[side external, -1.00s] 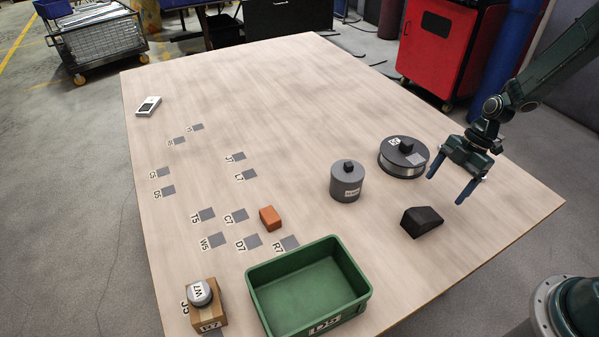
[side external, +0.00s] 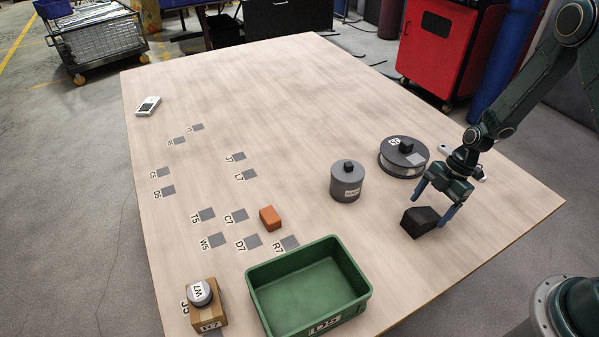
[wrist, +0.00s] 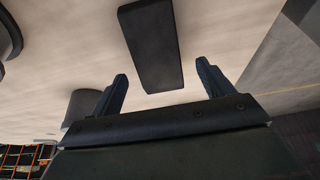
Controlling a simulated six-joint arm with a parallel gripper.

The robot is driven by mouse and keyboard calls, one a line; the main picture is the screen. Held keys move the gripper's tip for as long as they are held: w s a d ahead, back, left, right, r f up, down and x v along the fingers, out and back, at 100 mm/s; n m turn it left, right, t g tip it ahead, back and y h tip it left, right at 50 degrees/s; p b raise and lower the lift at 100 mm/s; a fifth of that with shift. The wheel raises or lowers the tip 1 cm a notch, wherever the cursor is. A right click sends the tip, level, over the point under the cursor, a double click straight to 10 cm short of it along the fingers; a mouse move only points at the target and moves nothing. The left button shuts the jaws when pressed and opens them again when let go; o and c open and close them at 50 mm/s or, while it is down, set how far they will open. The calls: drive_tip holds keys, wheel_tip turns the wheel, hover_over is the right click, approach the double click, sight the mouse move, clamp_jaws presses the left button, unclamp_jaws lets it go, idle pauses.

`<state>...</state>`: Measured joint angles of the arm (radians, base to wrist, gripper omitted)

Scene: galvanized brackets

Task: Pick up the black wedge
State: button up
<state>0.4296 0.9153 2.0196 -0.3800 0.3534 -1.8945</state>
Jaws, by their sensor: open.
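The black wedge (side external: 418,222) lies on the table at the right, and its dark face also shows in the wrist view (wrist: 152,45). My gripper (side external: 432,205) is open, with its blue fingers reaching down around the wedge in the side view. In the wrist view my gripper (wrist: 164,90) has one finger to either side of the wedge's near end, with gaps between. The wedge sits mostly beyond the fingertips there. I cannot tell whether the fingers touch the wedge or the table.
A grey cylinder (side external: 346,185) and a wide round disc with a black knob (side external: 402,163) stand left of and behind the wedge. A green bin (side external: 262,300), orange block (side external: 270,218) and small box (side external: 207,312) lie further left. A grey tool (side external: 446,148) lies behind my gripper.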

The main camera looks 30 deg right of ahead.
sight(424, 214)
drive_tip(key=shift+x, duration=2.25)
drive_tip(key=shift+w+d, duration=0.1)
drive_tip(key=c, duration=1.4)
drive_tip(key=shift+r, duration=0.1)
wheel_tip(424, 214, up, 20)
drive_tip(key=shift+f, duration=0.1)
